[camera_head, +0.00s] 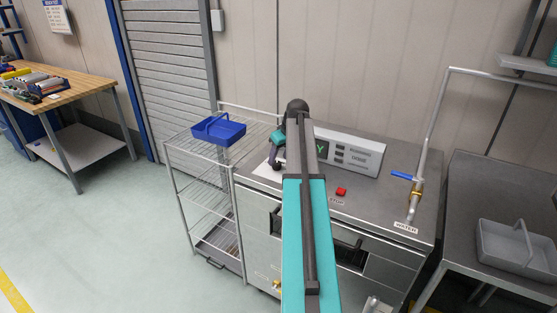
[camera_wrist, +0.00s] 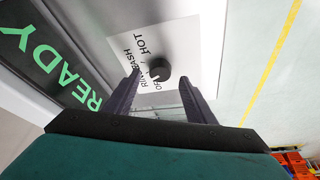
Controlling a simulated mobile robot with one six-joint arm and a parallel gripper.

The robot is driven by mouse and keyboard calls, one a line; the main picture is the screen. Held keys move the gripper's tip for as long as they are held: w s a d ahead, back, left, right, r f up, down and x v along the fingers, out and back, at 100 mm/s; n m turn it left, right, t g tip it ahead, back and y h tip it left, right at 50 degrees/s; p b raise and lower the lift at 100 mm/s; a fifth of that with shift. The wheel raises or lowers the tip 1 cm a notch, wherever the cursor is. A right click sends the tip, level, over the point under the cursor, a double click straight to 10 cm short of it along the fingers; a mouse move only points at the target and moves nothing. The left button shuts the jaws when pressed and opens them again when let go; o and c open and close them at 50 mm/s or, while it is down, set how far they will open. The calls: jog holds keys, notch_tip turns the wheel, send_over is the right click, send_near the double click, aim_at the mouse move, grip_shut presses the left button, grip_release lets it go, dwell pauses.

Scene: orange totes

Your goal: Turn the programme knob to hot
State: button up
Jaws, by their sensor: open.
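The dark round programme knob (camera_wrist: 160,68) sits on a white label plate (camera_wrist: 196,45) in the wrist view. HOT, WASH, RINSE and OFF are printed around it. A small white mark shows on the knob's lower left, on the side near OFF; its exact setting is hard to tell. My gripper (camera_wrist: 159,78) is open, with one dark finger on each side of the knob's lower part in the picture. I cannot tell whether either finger touches it. In the head view my gripper (camera_head: 277,158) is over the counter's left end, and the knob cannot be made out there.
A grey display box (camera_head: 350,153) stands behind on the steel counter (camera_head: 385,205). A red button (camera_head: 341,191) and a water pipe with a blue-handled valve (camera_head: 416,190) are to the right. A wire rack with a blue basket (camera_head: 218,130) stands left.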

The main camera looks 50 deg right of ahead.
aim_at(277, 166)
jog(key=shift+p+x, duration=0.3)
jog(key=shift+x, duration=1.15)
jog(key=shift+d, duration=0.1)
jog(key=c, duration=1)
